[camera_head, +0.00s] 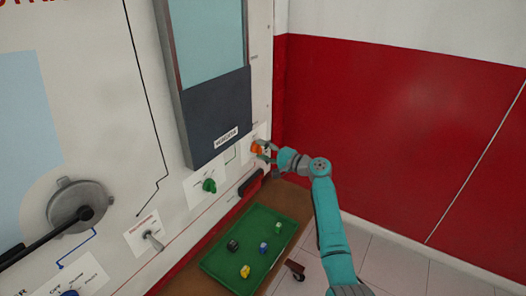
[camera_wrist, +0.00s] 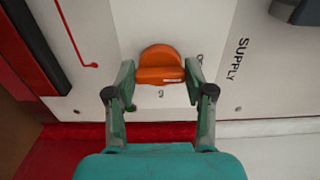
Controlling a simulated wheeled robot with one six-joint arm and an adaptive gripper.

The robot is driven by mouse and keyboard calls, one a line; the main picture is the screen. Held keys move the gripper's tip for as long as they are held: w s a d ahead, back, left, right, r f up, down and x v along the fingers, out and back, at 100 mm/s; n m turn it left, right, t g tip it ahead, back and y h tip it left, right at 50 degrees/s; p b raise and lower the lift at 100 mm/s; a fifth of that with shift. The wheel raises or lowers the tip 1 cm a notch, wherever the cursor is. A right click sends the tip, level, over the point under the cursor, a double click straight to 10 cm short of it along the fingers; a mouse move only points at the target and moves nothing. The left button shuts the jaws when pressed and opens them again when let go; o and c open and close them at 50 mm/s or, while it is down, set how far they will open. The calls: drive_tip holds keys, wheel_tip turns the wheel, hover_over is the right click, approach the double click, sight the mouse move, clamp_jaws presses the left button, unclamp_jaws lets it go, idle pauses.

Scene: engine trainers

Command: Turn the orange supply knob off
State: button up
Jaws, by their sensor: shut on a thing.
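The orange supply knob (camera_wrist: 160,66) sits on a white panel plate in the upper middle of the wrist view. The word SUPPLY is printed to its right, and part of the plate's lettering is hidden by a finger. In the head view the orange knob (camera_head: 257,148) is near the panel's right edge, partly covered by my gripper (camera_head: 266,151). In the wrist view my gripper (camera_wrist: 160,82) has one finger on each side of the knob and is shut on it.
A green knob (camera_head: 209,185) and a toggle switch (camera_head: 153,241) are on the panel to the left. A green tray (camera_head: 215,262) with several small coloured blocks lies below on a brown surface. A red and white wall (camera_head: 400,120) stands to the right.

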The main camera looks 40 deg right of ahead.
drive_tip(key=shift+f, duration=0.1)
drive_tip(key=o, duration=1.2)
drive_tip(key=shift+c, duration=0.2)
drive_tip(key=v, duration=1.2)
